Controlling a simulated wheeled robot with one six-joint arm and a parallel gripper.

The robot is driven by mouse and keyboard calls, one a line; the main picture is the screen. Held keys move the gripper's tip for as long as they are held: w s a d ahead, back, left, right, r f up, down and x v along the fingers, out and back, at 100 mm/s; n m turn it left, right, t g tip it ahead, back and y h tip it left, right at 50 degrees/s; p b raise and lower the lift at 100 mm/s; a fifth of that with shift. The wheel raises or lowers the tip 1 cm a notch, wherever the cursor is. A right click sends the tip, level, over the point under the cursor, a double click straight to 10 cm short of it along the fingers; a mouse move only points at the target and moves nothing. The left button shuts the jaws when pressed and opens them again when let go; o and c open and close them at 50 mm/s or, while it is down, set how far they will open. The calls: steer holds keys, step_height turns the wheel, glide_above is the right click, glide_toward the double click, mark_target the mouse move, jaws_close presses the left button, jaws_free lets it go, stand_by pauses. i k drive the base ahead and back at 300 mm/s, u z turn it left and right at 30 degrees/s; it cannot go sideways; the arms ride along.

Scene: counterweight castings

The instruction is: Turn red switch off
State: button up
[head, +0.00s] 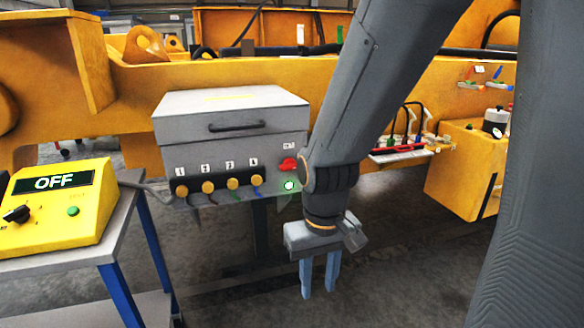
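The red switch (288,164) is a small red knob on the right front of a grey box (183,128) with a dark handle. A lit green lamp (289,185) sits just below the switch. My gripper (319,284) hangs pointing down, below and to the right of the switch and apart from the box. Its two blue fingers are spread with an empty gap between them. My arm passes close to the right side of the box and hides part of that edge.
A yellow unit (88,215) with an OFF display, a black knob and a green button stands on a blue-legged table (112,245) at left. Numbered connectors (208,186) with cables line the box front. Large yellow castings (250,73) lie behind. Floor below my gripper is clear.

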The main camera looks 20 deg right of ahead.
mark_target(290, 163)
steer(key=u, duration=0.5)
steer(key=k, duration=1.1)
steer(key=z, duration=0.2)
steer(key=i, duration=0.55)
steer(key=z, duration=0.3)
